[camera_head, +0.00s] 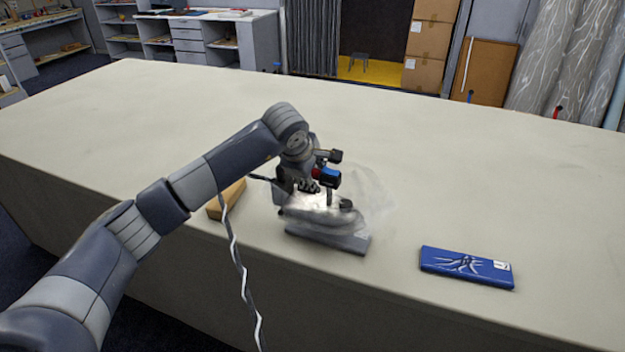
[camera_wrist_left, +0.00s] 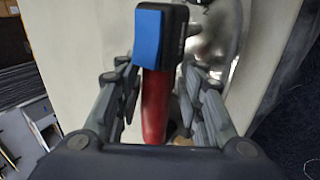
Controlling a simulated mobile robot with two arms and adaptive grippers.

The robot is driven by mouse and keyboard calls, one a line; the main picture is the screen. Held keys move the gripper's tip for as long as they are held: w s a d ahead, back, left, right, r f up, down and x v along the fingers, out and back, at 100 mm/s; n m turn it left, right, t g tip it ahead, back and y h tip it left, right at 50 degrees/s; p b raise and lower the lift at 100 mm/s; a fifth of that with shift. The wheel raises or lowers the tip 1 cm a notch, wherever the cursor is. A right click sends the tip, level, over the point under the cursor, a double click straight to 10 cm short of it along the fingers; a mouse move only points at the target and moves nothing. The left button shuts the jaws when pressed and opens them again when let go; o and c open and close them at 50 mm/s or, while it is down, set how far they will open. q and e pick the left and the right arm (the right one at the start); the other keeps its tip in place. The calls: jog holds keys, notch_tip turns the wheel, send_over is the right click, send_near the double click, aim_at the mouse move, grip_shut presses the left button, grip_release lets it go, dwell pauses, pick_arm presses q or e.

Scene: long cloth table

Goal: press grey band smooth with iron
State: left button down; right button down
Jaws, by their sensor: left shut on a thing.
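My left gripper (camera_head: 308,185) is over the near part of the table and shut on the handle of the iron (camera_head: 318,203). In the left wrist view, the red handle (camera_wrist_left: 155,105), with a blue and black end, lies between the gripper's fingers (camera_wrist_left: 157,95). The iron's shiny metal shows beyond it. The grey band (camera_head: 340,241) lies flat near the table's front edge, and the iron is over its far side. The iron and a pale haze like steam hide part of the band; contact cannot be made out. My right gripper is not in view.
A wooden block (camera_head: 228,198) lies left of the iron, partly behind the cord (camera_head: 238,262), which hangs over the front edge. A blue flat packet (camera_head: 466,266) lies to the right. The long cloth table (camera_head: 480,160) is otherwise largely clear.

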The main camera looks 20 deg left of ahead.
pick_arm(q)
jog(key=shift+r, duration=1.05)
jog(key=shift+w+r, duration=0.1)
notch_tip(320, 180, up, 2)
jog(key=shift+r+p, duration=0.1)
jog(key=shift+p, duration=0.65)
jog(key=shift+r+p, duration=0.75)
jog(key=shift+r, duration=1.1)
jog(key=shift+f, duration=0.1)
